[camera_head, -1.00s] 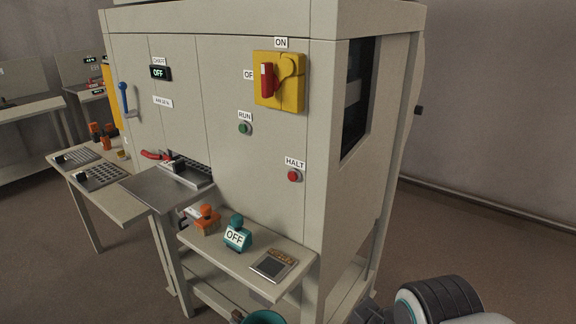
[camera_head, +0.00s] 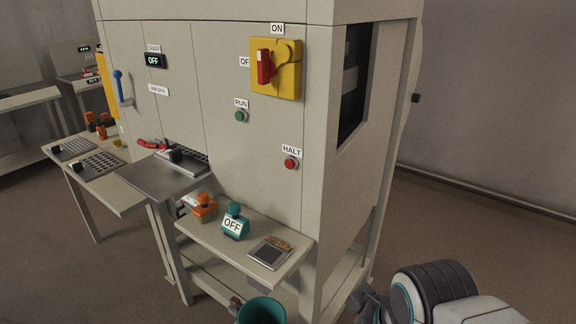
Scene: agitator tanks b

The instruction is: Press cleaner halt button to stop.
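The red halt button (camera_head: 291,164) sits on the cabinet's front panel near its right edge, under a HALT label (camera_head: 291,151). The cleaner cabinet (camera_head: 255,190) stands in the middle of the view, and its display (camera_head: 154,61) reads OFF. My gripper (camera_head: 362,303) shows only in part at the bottom right, low beside the cabinet's right leg. It is well below and right of the halt button and apart from it. Its fingers are dark and small, so I cannot tell whether they are open.
A green run button (camera_head: 240,116) and a yellow switch with a red handle (camera_head: 276,68) are above the halt button. A shelf (camera_head: 210,233) with stamps and a scale juts out below. A teal bin (camera_head: 262,311) stands on the floor. Floor to the right is free.

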